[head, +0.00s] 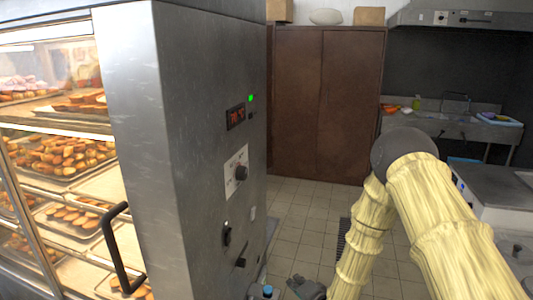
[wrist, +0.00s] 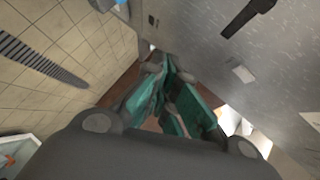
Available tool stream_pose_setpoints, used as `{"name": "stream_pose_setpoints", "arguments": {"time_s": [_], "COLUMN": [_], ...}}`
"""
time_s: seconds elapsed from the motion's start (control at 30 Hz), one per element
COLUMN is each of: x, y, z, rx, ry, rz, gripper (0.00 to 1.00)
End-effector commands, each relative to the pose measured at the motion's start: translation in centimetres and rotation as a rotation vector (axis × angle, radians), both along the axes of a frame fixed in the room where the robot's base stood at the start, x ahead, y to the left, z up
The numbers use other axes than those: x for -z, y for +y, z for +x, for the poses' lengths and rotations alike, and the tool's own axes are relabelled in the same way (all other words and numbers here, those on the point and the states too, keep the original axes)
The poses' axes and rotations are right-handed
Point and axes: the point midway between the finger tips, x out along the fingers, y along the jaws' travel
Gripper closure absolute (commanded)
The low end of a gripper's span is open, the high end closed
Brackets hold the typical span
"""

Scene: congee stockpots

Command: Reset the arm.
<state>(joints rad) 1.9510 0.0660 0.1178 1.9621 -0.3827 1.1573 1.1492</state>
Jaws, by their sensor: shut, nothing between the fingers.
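My arm shows in the head view in a pale yellow ribbed cover, bent at a dark grey elbow joint, in the lower right. Its forearm runs down to the bottom edge, where a dark part of my gripper (head: 305,289) shows low beside the steel cabinet (head: 205,130). In the wrist view my gripper (wrist: 166,68) has teal-padded fingers that meet at their tips, shut and empty. The cabinet's steel side (wrist: 215,45) is close by on the right of the wrist view.
Glass-fronted shelves at left hold trays of baked food (head: 65,155), with a black door handle (head: 120,255). A brown cupboard (head: 325,105) stands at the back. A sink counter (head: 455,122) and grey worktop (head: 490,185) are at right. Tiled floor (head: 305,205) lies open between.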

Motion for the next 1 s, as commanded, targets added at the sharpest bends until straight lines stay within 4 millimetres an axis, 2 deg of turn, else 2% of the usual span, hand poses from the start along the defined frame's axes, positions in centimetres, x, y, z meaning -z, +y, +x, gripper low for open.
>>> {"name": "stream_pose_setpoints", "arguments": {"time_s": [0.03,0.17,0.2,0.37,0.5,0.63,0.8,0.9,1.0], "x": [2.0,6.6,7.9,12.2,14.8,16.2,16.6,16.3,16.0], "y": [-0.6,-2.3,-2.8,-5.1,-6.9,-8.7,-10.7,-11.5,-12.0], "z": [-2.2,-7.9,-9.8,-17.8,-25.2,-32.4,-41.0,-44.7,-47.0], "rx": [-0.009,-0.049,-0.067,-0.158,-0.267,-0.389,-0.561,-0.641,-0.696], "ry": [0.043,0.151,0.187,0.328,0.456,0.576,0.716,0.774,0.811], "rz": [-0.061,-0.229,-0.28,-0.467,-0.611,-0.727,-0.838,-0.876,-0.896], "gripper": [1.0,1.0,1.0,1.0,1.0,1.0,1.0,1.0,1.0]}}
